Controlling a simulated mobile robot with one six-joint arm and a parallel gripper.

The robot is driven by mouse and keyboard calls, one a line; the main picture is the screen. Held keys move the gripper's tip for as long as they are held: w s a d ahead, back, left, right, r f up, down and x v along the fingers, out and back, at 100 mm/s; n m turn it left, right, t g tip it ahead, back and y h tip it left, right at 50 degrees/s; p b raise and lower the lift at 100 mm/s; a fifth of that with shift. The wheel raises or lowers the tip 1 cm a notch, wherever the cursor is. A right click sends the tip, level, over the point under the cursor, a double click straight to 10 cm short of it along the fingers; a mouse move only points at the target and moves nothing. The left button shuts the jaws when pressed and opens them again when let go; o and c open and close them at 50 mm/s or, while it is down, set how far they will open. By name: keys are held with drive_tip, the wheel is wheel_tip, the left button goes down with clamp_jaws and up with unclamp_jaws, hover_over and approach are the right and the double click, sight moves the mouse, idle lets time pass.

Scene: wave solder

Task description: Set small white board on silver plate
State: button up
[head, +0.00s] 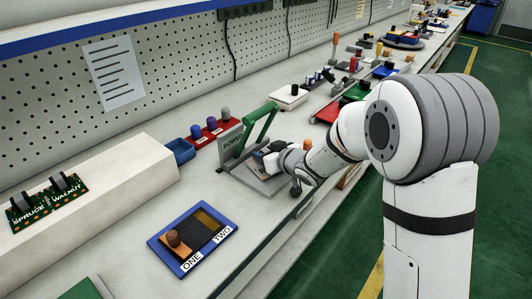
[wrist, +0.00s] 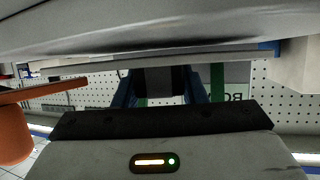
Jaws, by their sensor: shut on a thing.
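The silver plate (head: 252,181) lies on the bench at the foot of a green-levered fixture (head: 262,128). My gripper (head: 263,153) is over this plate, close to it. A broad pale grey surface (wrist: 130,32) fills the top of that view, next to the held block. I take the held thing for the small white board, but the gripper hides most of it in the head view. I cannot tell whether it touches the plate.
A white block (head: 290,96) lies behind. Bare bench surrounds the tray.

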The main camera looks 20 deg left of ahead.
sight(281, 175)
drive_tip(key=o, duration=1.2)
drive_tip(key=shift+o, duration=0.2)
drive_tip(key=p+v, duration=0.1)
drive_tip(key=v, duration=0.6)
drive_tip(key=shift+s+d+r, duration=0.1)
drive_tip(key=shift+s+d, duration=0.15)
drive_tip(key=shift+d, duration=0.05)
